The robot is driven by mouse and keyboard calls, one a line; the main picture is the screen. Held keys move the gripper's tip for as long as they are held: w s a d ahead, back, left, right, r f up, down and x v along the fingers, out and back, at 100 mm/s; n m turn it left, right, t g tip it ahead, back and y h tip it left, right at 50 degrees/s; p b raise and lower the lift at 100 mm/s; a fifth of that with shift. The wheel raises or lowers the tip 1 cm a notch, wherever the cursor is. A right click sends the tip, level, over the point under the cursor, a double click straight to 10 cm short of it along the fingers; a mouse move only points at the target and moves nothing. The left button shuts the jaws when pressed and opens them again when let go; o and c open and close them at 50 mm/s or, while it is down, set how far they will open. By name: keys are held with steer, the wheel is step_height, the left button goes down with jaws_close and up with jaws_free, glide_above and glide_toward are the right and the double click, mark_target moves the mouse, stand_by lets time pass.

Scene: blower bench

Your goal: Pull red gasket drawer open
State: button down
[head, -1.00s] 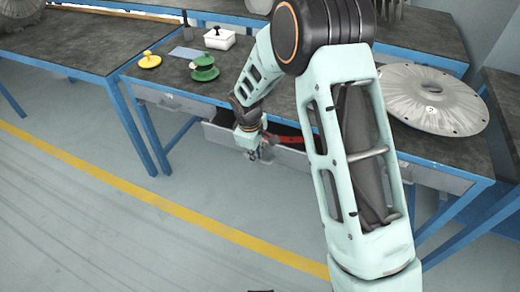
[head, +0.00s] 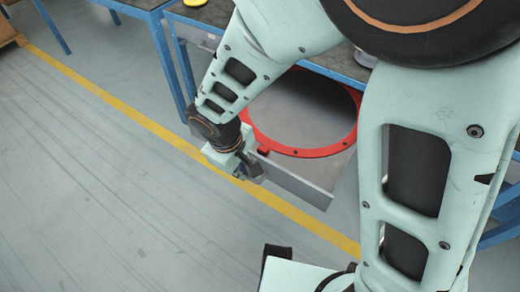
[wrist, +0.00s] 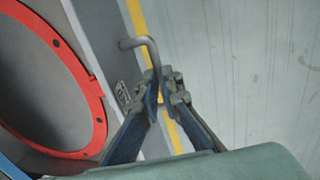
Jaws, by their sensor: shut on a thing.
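The drawer (head: 304,186) stands well out from under the bench. A large flat red gasket ring (head: 320,152) with bolt holes lies inside it; part of the ring also shows in the wrist view (wrist: 98,105). A bent grey bar handle (wrist: 140,41) is fixed to the drawer's front wall (wrist: 108,50). My gripper (wrist: 166,92) is shut on this handle, outside the drawer front. In the head view my gripper (head: 254,172) is at the drawer's front left, and the handle is hidden there. My arm covers part of the drawer and bench.
The blue-framed bench (head: 340,62) is behind the drawer. A yellow object (head: 195,3) shows at the top edge. Open grey floor (head: 90,180) with a yellow line (head: 110,103) lies in front and to the left.

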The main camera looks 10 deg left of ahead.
steer(key=s+a+b, duration=0.3)
steer(key=s+a, duration=0.1)
steer(key=s, duration=0.9)
steer(key=shift+a+f, duration=0.15)
steer(key=shift+f, duration=0.1)
steer(key=c, duration=2)
jaws_free()
steer(key=shift+a, duration=0.1)
steer(key=shift+c, duration=0.2)
steer(key=shift+w+r, duration=0.1)
step_height(320, 180, up, 8)
steer(key=s, duration=0.1)
steer(key=shift+s+a, duration=0.25)
steer(key=shift+a, duration=0.1)
